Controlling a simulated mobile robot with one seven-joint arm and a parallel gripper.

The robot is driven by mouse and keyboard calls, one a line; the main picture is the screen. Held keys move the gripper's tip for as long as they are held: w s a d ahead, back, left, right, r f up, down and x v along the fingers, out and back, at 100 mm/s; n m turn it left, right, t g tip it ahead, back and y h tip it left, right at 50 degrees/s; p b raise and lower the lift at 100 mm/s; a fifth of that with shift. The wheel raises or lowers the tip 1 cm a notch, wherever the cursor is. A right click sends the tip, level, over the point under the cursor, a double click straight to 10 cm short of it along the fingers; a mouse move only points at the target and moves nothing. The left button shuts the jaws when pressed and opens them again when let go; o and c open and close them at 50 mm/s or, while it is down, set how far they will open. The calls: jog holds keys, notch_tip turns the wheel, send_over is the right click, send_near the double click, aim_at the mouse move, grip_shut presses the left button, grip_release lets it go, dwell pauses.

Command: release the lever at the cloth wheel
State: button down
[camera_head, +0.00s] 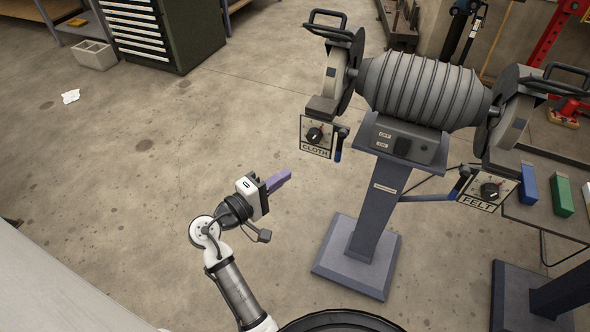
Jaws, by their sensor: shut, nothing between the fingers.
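The cloth wheel (337,76) is on the left end of a ribbed grey polishing machine (420,88) on a pedestal. Below it hangs a plate (316,138) marked CLOTH with a black dial. A small lever with a blue grip (339,146) hangs at the right edge of that plate. My gripper (286,177) is shut and empty, with purple fingers. In the picture it is below and left of the CLOTH plate, apart from the lever. The felt wheel (512,118) is on the right end, with a FELT plate (489,189) and its own blue-gripped lever (459,187).
The pedestal (376,210) stands on a square base (355,257). A bench (547,208) with coloured blocks is at the right. The concrete floor (140,170) at left is mostly clear.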

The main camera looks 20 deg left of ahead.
aim_at(339, 148)
jog(key=w+d+p, duration=0.3)
jog(key=w+d, duration=0.4)
jog(key=w, duration=0.2)
jog(key=shift+w+p, duration=0.15)
jog(key=shift+p, duration=0.25)
jog(key=shift+w, duration=0.1)
jog(key=shift+d, duration=0.1)
jog(key=shift+d+f+n, duration=0.1)
jog(key=shift+n, duration=0.3)
